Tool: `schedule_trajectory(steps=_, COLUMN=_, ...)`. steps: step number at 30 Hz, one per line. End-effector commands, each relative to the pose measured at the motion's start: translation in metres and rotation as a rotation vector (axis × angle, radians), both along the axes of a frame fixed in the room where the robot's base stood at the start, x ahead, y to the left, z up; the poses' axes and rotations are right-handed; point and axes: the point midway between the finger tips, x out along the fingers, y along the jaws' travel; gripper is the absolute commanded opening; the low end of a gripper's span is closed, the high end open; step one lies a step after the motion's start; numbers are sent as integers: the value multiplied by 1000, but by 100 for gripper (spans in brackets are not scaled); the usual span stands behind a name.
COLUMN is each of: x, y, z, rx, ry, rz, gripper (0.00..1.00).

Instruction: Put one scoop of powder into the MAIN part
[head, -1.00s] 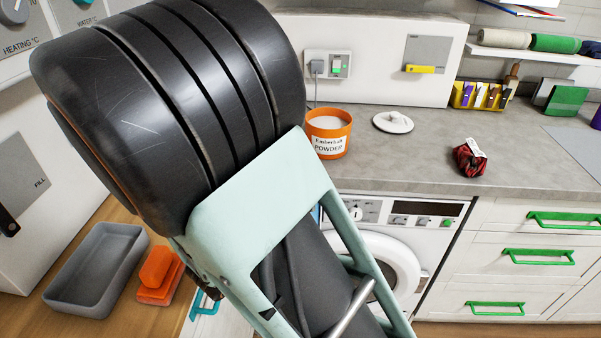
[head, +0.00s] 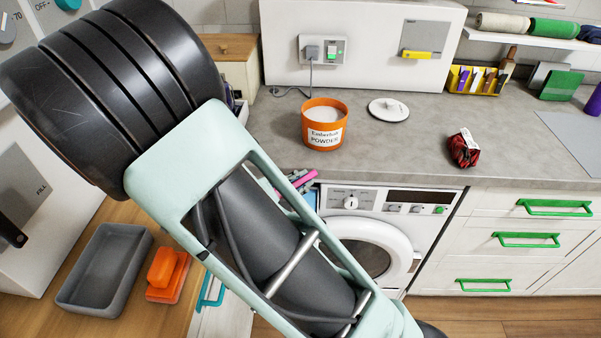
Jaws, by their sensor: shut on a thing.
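An orange tub labelled "Emberlush POWDER" (head: 325,125) stands open on the grey counter, with pale powder inside. Its likely lid, a white round one with a knob (head: 388,109), lies to its right. Below the counter is a white washing machine (head: 345,225) with a round door. At its upper left, a pink piece (head: 300,180) and a blue piece show beside my arm; I cannot tell what they are. No MAIN marking is readable. My arm's dark wrist and mint link fill the left and middle. My gripper is out of view, and no scoop is seen.
A dark red bundle (head: 463,148) lies on the counter at right. A yellow holder (head: 477,80) stands at the back. A grey tray (head: 104,268) and an orange sponge-like block (head: 166,273) lie at lower left.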

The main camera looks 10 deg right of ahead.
Motion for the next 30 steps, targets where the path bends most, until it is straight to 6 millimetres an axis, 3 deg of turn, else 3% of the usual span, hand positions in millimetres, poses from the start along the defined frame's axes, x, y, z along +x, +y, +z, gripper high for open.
schedule_trajectory(steps=30, x=5, y=2, z=26, rx=-211, ry=413, rz=-1, gripper=0)
